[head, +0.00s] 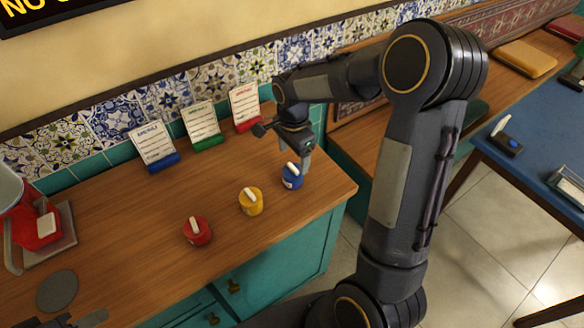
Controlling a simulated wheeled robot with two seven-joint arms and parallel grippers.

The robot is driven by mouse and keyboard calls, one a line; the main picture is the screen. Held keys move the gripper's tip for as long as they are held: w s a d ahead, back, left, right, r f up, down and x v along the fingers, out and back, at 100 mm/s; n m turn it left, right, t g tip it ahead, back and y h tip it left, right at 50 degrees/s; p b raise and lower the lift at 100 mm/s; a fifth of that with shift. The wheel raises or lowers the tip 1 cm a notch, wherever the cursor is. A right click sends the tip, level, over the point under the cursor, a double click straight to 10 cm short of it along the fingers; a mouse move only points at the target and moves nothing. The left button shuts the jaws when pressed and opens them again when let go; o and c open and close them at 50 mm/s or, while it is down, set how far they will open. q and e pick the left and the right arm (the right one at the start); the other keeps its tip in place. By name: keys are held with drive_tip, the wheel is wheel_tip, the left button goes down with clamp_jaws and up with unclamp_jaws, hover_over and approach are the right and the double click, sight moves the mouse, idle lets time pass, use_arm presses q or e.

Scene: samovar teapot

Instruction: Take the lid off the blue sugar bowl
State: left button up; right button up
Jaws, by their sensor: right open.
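The blue sugar bowl (292,183) stands upright near the right end of the wooden counter. Its lid is on, with a pale bar handle (292,169) on top. My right gripper (297,167) is open and points down at the lid, with its fingers close around or beside the handle. I cannot tell whether they touch it. Part of what looks like my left gripper (82,321) shows at the bottom left edge, cut off by the frame, far from the bowl.
A yellow bowl (251,204) and a red bowl (197,231) with similar handles stand to the left. Cards on blue (163,163), green (208,143) and red (247,125) bases stand behind. A red appliance (38,226) is at far left. The counter's middle is clear.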

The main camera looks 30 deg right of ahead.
sight(293, 167)
wheel_tip(293, 167, down, 4)
drive_tip(key=shift+w+f, duration=0.1)
drive_tip(key=shift+f, duration=0.05)
drive_tip(key=c, duration=1)
